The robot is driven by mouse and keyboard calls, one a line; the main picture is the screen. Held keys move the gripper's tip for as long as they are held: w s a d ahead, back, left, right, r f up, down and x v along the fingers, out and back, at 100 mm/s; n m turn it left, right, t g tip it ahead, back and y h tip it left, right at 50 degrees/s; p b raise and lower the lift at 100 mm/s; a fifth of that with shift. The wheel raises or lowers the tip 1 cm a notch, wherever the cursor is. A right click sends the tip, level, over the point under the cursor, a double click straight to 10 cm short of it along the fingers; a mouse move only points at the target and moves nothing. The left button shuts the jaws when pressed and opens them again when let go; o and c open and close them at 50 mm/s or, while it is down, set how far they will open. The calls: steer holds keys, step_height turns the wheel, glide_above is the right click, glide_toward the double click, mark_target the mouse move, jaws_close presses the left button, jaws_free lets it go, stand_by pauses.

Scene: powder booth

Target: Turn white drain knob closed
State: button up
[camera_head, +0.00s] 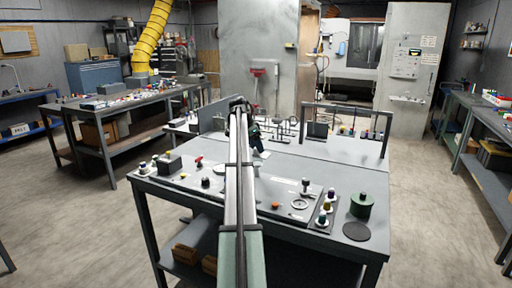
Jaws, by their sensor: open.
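My gripper (259,148) is at the far end of my outstretched arm, over the middle of the grey workbench (345,180). It is small and dark here, and no object shows between its fingers. I cannot pick out the white drain knob with certainty. Small white-based pieces (143,169) also stand at the bench's left end. My arm hides a strip of the bench's middle.
A red valve handle (199,161), a black box (168,163) and an orange knob (275,205) are on the bench. A dark frame (347,108) rises at the back right.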

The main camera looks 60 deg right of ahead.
steer(key=shift+f, duration=0.2)
steer(key=shift+c, duration=0.4)
steer(key=shift+s, duration=0.1)
steer(key=c, duration=0.9)
steer(key=shift+c, duration=0.2)
